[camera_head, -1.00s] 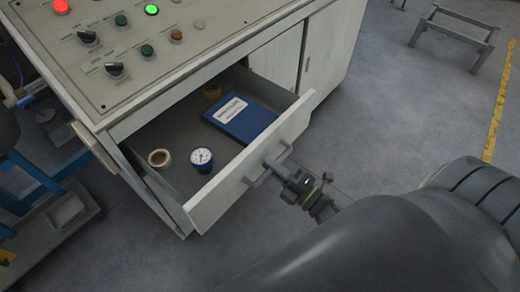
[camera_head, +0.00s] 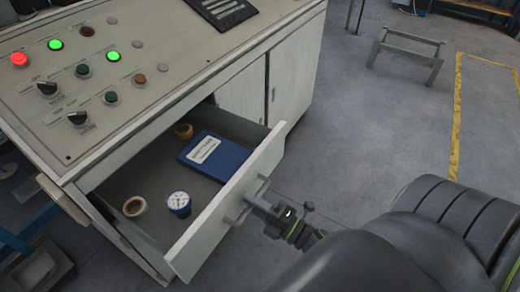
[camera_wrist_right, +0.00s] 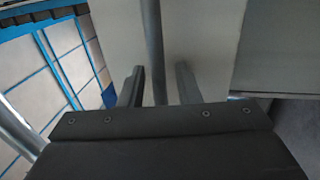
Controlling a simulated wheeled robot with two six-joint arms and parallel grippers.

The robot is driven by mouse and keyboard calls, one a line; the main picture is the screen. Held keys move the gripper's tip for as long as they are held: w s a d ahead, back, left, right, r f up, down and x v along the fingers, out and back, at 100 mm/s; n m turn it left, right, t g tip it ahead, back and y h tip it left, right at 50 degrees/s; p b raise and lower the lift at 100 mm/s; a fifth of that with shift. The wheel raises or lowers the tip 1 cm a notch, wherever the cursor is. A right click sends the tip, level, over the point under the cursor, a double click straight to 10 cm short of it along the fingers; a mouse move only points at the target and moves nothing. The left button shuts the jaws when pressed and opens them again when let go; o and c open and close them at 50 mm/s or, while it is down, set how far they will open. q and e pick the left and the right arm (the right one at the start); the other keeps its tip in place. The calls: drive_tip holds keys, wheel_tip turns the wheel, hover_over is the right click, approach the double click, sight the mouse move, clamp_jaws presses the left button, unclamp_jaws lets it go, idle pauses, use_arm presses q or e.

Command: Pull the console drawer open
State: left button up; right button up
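The console drawer (camera_head: 228,205) stands pulled out from the grey console (camera_head: 140,135), its inside showing. Its front carries a bar handle, which crosses the right wrist view as an upright bar (camera_wrist_right: 153,50). My right gripper (camera_head: 259,200) is at this handle. In the right wrist view its two fingers (camera_wrist_right: 160,85) stand apart, one on each side of the bar, with a visible gap to it. My left gripper is not in view.
Inside the drawer lie a blue book (camera_head: 214,156), a round gauge (camera_head: 179,203) and two tape rolls (camera_head: 134,206) (camera_head: 183,131). Lit buttons and knobs cover the console top. A low grey frame (camera_head: 408,52) stands on the floor at the back right. Open floor lies right of the console.

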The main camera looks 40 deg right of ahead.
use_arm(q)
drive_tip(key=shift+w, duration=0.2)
